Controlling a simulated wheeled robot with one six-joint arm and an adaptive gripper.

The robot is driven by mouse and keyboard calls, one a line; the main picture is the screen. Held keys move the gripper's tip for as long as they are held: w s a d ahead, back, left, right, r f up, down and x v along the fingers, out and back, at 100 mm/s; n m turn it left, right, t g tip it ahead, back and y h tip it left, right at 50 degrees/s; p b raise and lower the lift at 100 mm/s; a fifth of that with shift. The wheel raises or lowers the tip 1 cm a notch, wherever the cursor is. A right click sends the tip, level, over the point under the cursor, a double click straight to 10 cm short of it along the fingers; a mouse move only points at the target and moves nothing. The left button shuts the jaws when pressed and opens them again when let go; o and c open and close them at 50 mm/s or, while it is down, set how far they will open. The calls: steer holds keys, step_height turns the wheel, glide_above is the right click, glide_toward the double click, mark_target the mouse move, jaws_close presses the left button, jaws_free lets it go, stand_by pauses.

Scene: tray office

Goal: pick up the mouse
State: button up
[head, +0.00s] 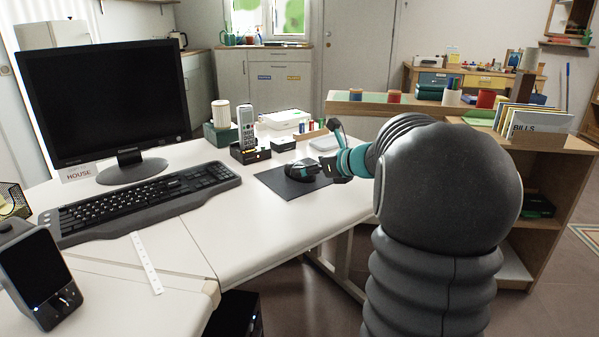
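The dark mouse (301,170) sits on a black mouse pad (275,181) near the right end of the white desk. My arm comes in from the right, and my gripper (326,166), dark with teal parts, is low over the pad at the mouse's right side. In this view its tips overlap or come very close to the mouse. I cannot tell whether they touch it or whether the fingers are open or shut. My gripper hides part of the pad's right side.
A black keyboard (140,203) and a monitor (105,100) stand to the left. A cordless phone (246,130) and a small dark box (283,144) stand behind the pad. A wooden shelf unit (545,175) is at the right. The desk in front of the pad is clear.

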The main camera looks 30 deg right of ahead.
steer(key=x, duration=0.5)
steer(key=shift+s+d+f, duration=0.1)
steer(key=shift+s+f, duration=0.05)
steer(key=shift+f, duration=0.1)
steer(key=c, duration=1.3)
